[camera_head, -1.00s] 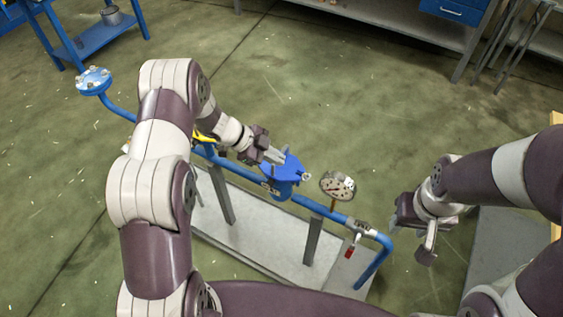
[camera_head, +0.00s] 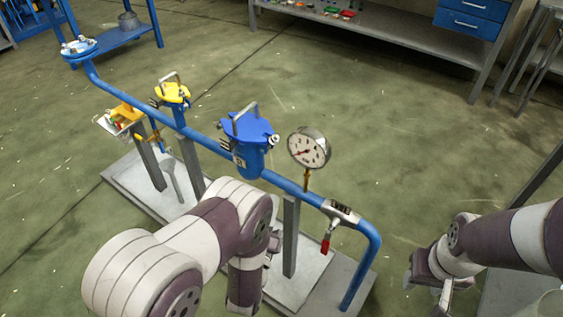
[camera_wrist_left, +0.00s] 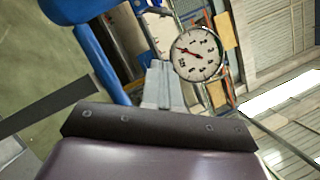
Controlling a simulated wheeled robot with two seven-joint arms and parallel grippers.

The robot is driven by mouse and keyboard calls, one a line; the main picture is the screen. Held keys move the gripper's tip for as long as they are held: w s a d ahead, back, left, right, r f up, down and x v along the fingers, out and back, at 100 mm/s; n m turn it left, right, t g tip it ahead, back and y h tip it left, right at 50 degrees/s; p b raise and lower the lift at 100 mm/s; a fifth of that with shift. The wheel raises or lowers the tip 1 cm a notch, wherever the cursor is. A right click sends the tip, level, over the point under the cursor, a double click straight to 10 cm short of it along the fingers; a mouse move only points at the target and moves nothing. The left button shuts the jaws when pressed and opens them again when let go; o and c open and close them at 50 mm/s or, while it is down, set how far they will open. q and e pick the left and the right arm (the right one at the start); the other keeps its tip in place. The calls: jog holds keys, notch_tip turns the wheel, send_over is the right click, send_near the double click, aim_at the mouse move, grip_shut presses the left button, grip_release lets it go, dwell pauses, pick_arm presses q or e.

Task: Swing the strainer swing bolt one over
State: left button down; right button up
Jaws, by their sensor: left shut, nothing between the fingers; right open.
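The blue strainer (camera_head: 250,158) stands in the blue pipe line in the head view, with a blue lid (camera_head: 252,130) and a grey handle on top. A small silver swing bolt (camera_head: 274,141) shows at the lid's right edge; dark bolt parts (camera_head: 226,146) show at its left. My left gripper is mostly hidden behind my own arm in the head view, below and in front of the strainer. In the left wrist view its fingers (camera_wrist_left: 160,86) are shut and empty. My right gripper (camera_head: 428,290) is at the lower right, open and away from the strainer.
A pressure gauge (camera_head: 309,148) rises right of the strainer and shows in the left wrist view (camera_wrist_left: 196,54). A red-handled valve (camera_head: 326,244) is further right. A yellow-topped fitting (camera_head: 173,93) stands left. The pipe (camera_head: 118,97) runs above a grey base plate (camera_head: 118,178).

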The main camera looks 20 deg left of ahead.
pick_arm(q)
send_near(275, 142)
jog(key=w+d+f, duration=0.2)
jog(key=w+d, duration=0.1)
jog(key=w, duration=0.1)
jog(key=w+a+r, duration=0.2)
jog(key=shift+w+a+r, duration=0.1)
jog(key=shift+w+r, duration=0.15)
jog(key=shift+w, duration=0.15)
jog(key=shift+a+r+n+p, duration=0.15)
jog(key=shift+r+n+p, duration=0.55)
jog(key=shift+n+p, duration=0.15)
jog(key=shift+a, duration=0.2)
jog(key=shift+w, duration=0.1)
jog(key=shift+f, duration=0.15)
